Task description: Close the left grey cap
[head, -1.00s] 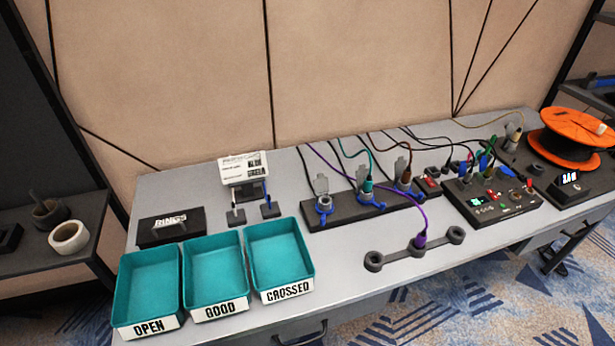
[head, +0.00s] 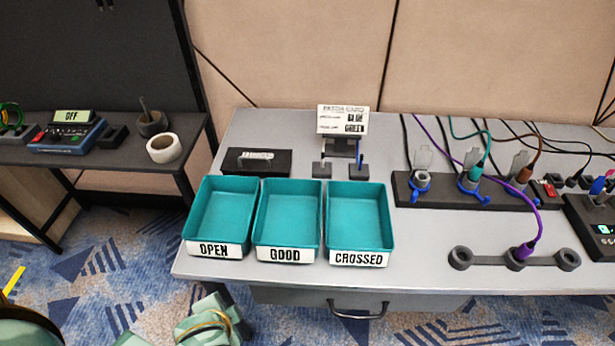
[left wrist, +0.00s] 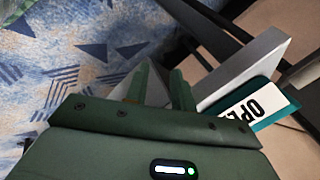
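The left grey cap (head: 423,159) stands raised above the left socket of the dark socket strip (head: 447,197), which has a blue ring at its base. Two more raised grey caps stand at the middle socket (head: 472,158) and right socket (head: 519,161), where a teal and a brown cable are plugged in. In the left wrist view my left gripper (left wrist: 160,80) has its fingers apart with nothing seen between them. It is near the table's front left edge, far from the caps. My right gripper is not in view.
Teal trays labelled OPEN (head: 222,217), GOOD (head: 288,217) and CROSSED (head: 357,217) line the front left of the table. A card stand (head: 342,121) is behind them. A purple cable (head: 538,212) runs to a three-ring holder (head: 483,258).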

